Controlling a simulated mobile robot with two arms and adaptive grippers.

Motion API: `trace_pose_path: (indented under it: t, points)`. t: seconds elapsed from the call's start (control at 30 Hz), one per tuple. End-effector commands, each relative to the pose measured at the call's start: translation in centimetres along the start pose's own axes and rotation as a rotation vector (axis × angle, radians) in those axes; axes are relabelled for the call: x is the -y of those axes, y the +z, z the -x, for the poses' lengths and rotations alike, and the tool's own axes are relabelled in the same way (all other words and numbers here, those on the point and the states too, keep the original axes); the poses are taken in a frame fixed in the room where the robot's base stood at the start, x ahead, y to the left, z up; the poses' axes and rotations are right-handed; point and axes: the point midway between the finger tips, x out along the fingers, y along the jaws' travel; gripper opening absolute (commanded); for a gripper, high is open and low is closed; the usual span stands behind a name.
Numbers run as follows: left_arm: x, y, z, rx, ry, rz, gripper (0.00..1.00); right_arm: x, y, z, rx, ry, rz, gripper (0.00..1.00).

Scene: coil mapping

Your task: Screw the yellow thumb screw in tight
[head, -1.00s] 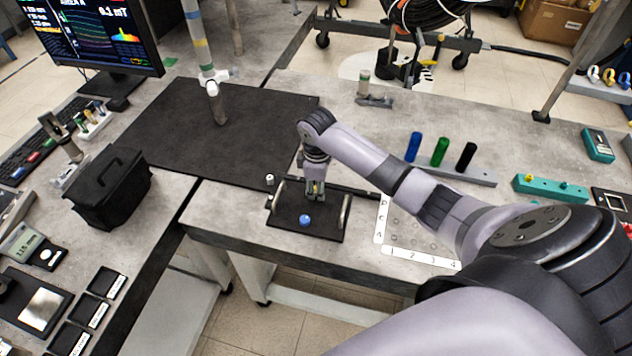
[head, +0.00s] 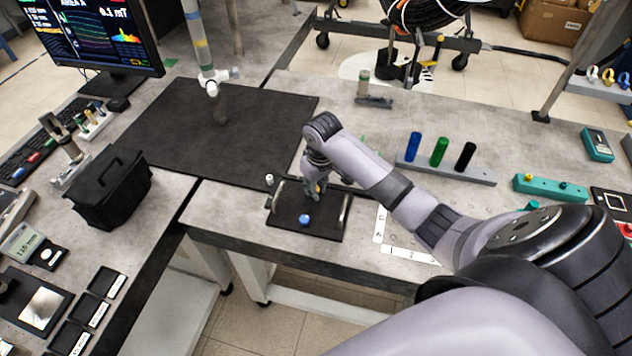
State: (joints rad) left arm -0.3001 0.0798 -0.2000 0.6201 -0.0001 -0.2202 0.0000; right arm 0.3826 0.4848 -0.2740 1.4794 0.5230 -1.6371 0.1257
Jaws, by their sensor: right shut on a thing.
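A small black plate (head: 289,215) with a metal handle at each side lies near the front edge of the grey table. A blue thumb screw (head: 304,220) stands on its front part. My right gripper (head: 316,193) points down over the back part of this plate, behind the blue screw. It is shut, with its fingertips low at the plate. The yellow thumb screw is hidden or too small to make out between the fingers. My left gripper is not in view.
A white lettered and numbered board (head: 392,247) lies right of the plate, partly under my right arm. A grey rack (head: 470,173) holds blue, green and black cylinders. A black mat (head: 170,140) and a black case (head: 108,190) are to the left.

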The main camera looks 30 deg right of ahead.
Motion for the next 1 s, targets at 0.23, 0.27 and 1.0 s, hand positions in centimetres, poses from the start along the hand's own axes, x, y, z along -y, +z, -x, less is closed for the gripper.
trace_pose_path:
  t: [0.23,0.27,1.0]
  points:
    - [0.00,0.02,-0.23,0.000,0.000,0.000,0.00,1.16,0.96,-1.46,0.001,-0.011,-0.245,0.22]
    - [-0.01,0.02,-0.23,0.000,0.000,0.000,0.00,1.15,0.96,-1.46,0.002,-0.011,-0.243,0.24]
    - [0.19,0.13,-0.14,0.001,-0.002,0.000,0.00,0.97,1.07,-1.20,0.006,-0.006,-0.239,0.45]
